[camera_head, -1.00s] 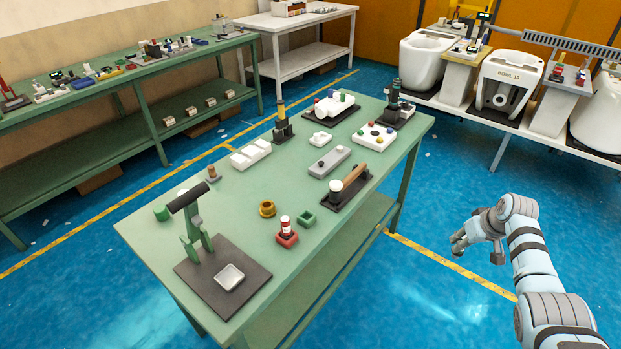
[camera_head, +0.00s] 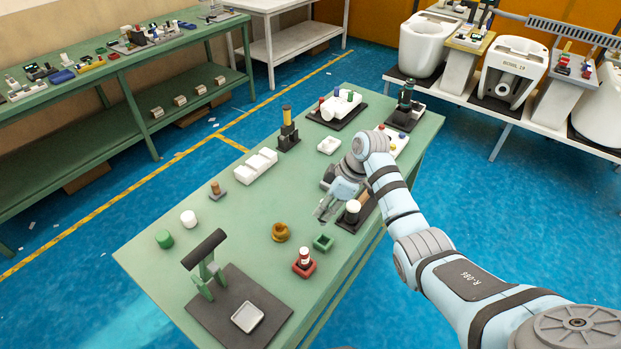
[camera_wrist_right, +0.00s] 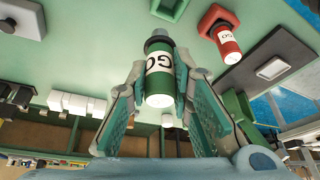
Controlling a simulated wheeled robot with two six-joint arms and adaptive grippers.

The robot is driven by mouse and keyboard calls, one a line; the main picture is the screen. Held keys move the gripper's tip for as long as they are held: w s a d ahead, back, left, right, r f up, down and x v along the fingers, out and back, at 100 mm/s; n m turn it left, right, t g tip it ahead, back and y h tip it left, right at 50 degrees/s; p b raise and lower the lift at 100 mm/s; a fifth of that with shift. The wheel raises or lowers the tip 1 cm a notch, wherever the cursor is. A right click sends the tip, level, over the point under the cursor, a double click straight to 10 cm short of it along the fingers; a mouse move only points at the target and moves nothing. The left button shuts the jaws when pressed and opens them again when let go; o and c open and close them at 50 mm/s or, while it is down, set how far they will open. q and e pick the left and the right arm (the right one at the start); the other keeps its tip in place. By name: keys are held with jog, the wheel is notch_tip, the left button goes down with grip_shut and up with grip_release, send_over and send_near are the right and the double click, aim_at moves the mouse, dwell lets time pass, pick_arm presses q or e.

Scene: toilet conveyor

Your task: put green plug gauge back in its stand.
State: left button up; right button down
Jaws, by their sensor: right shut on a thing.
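The green plug gauge (camera_wrist_right: 160,75), a green cylinder with a white GO band, is between the fingers of my right gripper (camera_wrist_right: 163,105) in the right wrist view. The gripper is shut on it. In the head view my right gripper (camera_head: 327,211) is over the table's right side, just behind the small square green stand (camera_head: 323,242); the gauge cannot be made out there. The stand also shows at the top of the wrist view (camera_wrist_right: 170,8), beyond the gauge's grey end. The gauge is apart from the stand. My left gripper is not in view.
A red gauge (camera_head: 304,257) stands in its red stand close to the green stand. A brass ring piece (camera_head: 280,232) is to the left. A black-handled device (camera_head: 206,250) stands front left. A wooden-handled tool (camera_head: 353,211) lies by my right gripper.

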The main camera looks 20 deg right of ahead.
jog(key=shift+w+a+r+n, duration=0.2)
jog(key=shift+w+a+n, duration=0.15)
jog(key=shift+w, duration=0.2)
jog(key=shift+w+f, duration=0.15)
jog(key=shift+w, duration=0.05)
jog(key=s+b, duration=0.1)
jog(key=s, duration=0.5)
jog(key=w+f, duration=0.1)
jog(key=w, duration=0.1)
jog(key=w+f+b, duration=0.1)
jog(key=w+f, duration=0.1)
jog(key=shift+d+f, duration=0.2)
jog(key=shift+s+r, duration=0.25)
jog(key=shift+s, duration=0.1)
pick_arm(q)
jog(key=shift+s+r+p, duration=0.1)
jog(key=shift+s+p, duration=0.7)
jog(key=shift+p, duration=0.05)
pick_arm(e)
jog(key=shift+s+r, duration=0.2)
jog(key=shift+s, duration=0.65)
